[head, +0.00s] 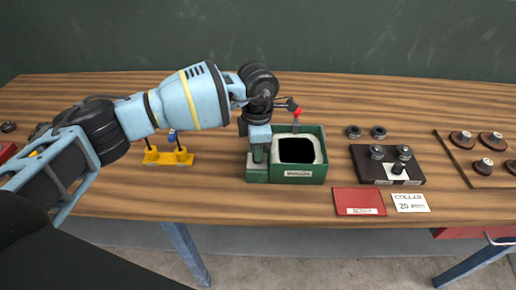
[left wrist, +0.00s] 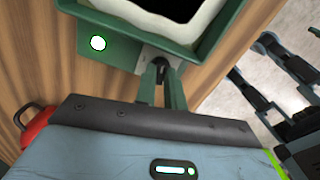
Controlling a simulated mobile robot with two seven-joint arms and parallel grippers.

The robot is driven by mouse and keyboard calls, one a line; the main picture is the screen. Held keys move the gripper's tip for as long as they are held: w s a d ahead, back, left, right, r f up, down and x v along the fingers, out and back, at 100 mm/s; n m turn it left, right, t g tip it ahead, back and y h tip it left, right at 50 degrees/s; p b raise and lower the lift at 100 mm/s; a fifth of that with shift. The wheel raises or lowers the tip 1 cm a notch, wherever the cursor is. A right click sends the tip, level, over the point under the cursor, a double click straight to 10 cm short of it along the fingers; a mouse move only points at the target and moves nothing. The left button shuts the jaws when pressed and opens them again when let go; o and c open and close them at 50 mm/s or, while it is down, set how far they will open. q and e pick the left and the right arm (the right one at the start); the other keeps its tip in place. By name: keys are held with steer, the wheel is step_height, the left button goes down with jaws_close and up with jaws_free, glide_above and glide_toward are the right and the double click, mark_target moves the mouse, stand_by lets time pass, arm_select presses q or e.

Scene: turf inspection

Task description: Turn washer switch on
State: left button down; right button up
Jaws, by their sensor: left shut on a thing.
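The washer (head: 297,176) is a green box with a label on its front and a dark opening in a pale rim on top. It stands on the wooden bench. In the left wrist view its green wall (left wrist: 122,50) fills the top, with a lit white round lamp (left wrist: 98,43) ringed in green. My left gripper (head: 258,155) points down at the washer's left side. In the left wrist view my left gripper (left wrist: 163,80) is shut on the switch (left wrist: 161,68) at a small grey plate. The fingers mostly hide the switch, so its position cannot be told.
A yellow stand (head: 168,157) with dark posts is left of the washer. To the right are a black block with round parts (head: 388,166), a red pad (head: 358,201), a white card (head: 410,202) and a wooden tray (head: 460,165). The bench front between stand and washer is clear.

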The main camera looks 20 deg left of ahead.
arm_select(q)
steer(key=shift+m, duration=0.9)
steer(key=c, duration=1.8)
jaws_free()
steer(key=shift+o, duration=0.2)
step_height(320, 180, up, 7)
steer(key=shift+f, duration=0.2)
steer(key=shift+r, duration=0.65)
steer(key=shift+f, duration=0.1)
